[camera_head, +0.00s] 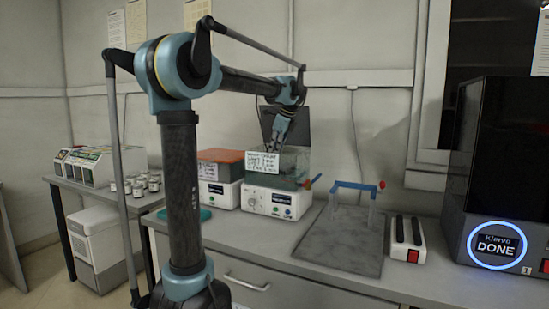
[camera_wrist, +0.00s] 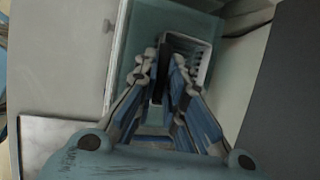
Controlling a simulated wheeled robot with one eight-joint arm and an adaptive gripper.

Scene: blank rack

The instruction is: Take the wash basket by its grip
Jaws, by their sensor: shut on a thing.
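The wash basket (camera_wrist: 206,62) shows in the wrist view as a pale rim with slatted inner wall, inside the greenish tank of the open bath (camera_head: 278,203). My gripper (camera_head: 280,132) reaches down into that bath from above, in front of its raised dark lid (camera_head: 290,122). In the wrist view my gripper (camera_wrist: 162,66) has its blue fingers closed in at the basket, shut on its grip. The grip itself is mostly hidden between the fingers. In the head view the basket cannot be made out behind the handwritten label and tank wall.
A second bath with an orange-red lid (camera_head: 221,155) stands close on the left. To the right are a grey tray (camera_head: 335,245) with a blue frame (camera_head: 357,187), a white device with dark slots (camera_head: 407,238) and a black machine reading DONE (camera_head: 495,180). Jars (camera_head: 140,184) stand at left.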

